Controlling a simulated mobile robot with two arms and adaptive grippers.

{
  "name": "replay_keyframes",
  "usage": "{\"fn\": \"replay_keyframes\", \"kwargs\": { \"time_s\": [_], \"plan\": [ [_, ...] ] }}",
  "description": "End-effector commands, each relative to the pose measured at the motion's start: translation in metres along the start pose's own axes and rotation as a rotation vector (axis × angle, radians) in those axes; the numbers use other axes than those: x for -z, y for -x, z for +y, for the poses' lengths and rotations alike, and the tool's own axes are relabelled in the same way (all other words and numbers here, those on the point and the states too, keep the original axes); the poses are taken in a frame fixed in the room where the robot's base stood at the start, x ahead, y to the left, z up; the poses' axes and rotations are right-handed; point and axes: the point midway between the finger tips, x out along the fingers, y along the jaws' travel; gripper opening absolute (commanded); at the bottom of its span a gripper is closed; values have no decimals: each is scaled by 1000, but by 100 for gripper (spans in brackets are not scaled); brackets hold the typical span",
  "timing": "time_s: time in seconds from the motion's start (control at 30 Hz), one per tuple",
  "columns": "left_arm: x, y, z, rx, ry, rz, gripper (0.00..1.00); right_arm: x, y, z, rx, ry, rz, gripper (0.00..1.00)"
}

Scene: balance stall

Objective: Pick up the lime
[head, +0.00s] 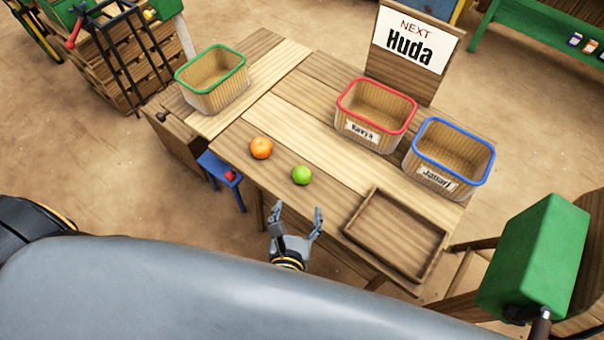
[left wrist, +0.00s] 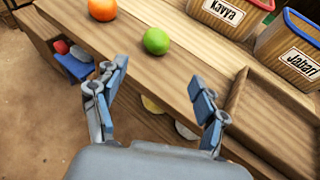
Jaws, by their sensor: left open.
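The lime (head: 302,175) is a small green ball on the wooden table, near its front edge. It also shows in the left wrist view (left wrist: 156,40), beyond my fingertips and roughly between their lines. My left gripper (head: 298,215) is open and empty, just in front of the table edge and short of the lime, with a gap between them. Its two spread fingers show in the left wrist view (left wrist: 160,85). My right gripper is not in either view.
An orange (head: 260,148) lies left of the lime. An empty wooden tray (head: 350,226) is to the right. Baskets rimmed green (head: 212,92), red (head: 375,128) and blue (head: 452,168) stand farther back, near a "NEXT Huda" sign (head: 412,45). A blue stool (head: 222,172) is below the table's left side.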

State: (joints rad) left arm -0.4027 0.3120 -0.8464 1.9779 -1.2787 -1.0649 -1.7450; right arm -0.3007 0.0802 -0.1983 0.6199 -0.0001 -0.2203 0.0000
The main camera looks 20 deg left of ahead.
Motion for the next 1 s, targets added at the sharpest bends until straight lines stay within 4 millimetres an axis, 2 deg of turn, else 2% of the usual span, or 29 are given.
{"fn": "replay_keyframes", "kwargs": {
  "time_s": [0.1,0.23,0.47,0.8,1.0],
  "plan": [
    [-2,-26,0,-1,2,-2,72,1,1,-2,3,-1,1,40],
    [-1,-48,0,0,3,-1,72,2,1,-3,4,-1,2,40],
    [-1,-65,1,-1,5,1,72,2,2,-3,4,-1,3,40],
    [-2,-110,8,-1,6,2,72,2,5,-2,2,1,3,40],
    [-2,-114,7,0,7,3,72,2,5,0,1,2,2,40]
  ]
}}
